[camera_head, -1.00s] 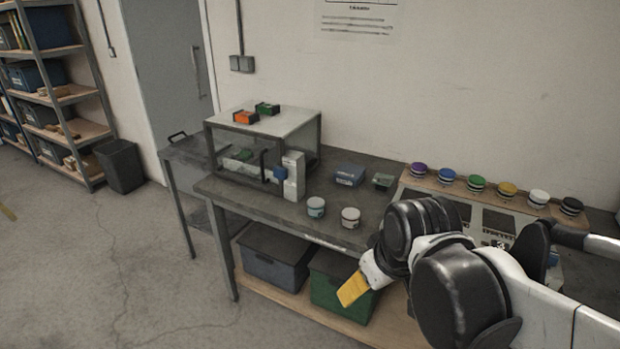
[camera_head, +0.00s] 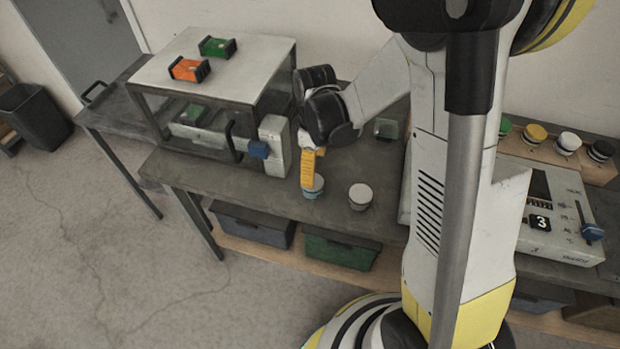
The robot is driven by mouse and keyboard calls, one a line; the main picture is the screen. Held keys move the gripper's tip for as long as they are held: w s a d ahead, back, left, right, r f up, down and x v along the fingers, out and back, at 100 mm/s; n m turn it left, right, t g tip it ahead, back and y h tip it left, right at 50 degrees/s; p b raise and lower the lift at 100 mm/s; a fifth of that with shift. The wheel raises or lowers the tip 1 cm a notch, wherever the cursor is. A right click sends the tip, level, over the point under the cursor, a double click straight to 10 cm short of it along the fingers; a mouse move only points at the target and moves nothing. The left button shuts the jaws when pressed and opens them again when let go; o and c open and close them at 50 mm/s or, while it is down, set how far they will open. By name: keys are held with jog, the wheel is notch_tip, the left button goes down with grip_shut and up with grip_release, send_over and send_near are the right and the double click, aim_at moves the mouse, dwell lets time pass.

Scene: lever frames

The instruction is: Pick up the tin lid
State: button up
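Two small tins stand upright near the front edge of the grey workbench (camera_head: 225,178). The left tin (camera_head: 315,190) has a teal body and is partly hidden behind my gripper. The right tin (camera_head: 360,196) is pale with a light top and stands clear. I cannot tell a separate lid on either from this view. My gripper (camera_head: 307,184) points down with its yellow fingers in front of or just over the left tin. I cannot tell whether it touches the tin, or how far its fingers are apart.
A clear-sided case (camera_head: 212,72) with a white top stands left of my gripper, with a blue-handled grey block (camera_head: 274,146) close beside it. A panel device (camera_head: 555,225) is at right. Storage boxes (camera_head: 340,248) sit under the bench.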

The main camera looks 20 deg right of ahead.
aim_at(318, 180)
jog(key=f+b, duration=0.1)
jog(key=f, duration=0.2)
jog(key=f+b, duration=0.2)
jog(key=f, duration=0.1)
jog(key=shift+s+a+f, duration=0.1)
jog(key=shift+a+f, duration=0.1)
jog(key=shift+f, duration=0.05)
jog(key=shift+r, duration=0.1)
jog(key=c, duration=1.1)
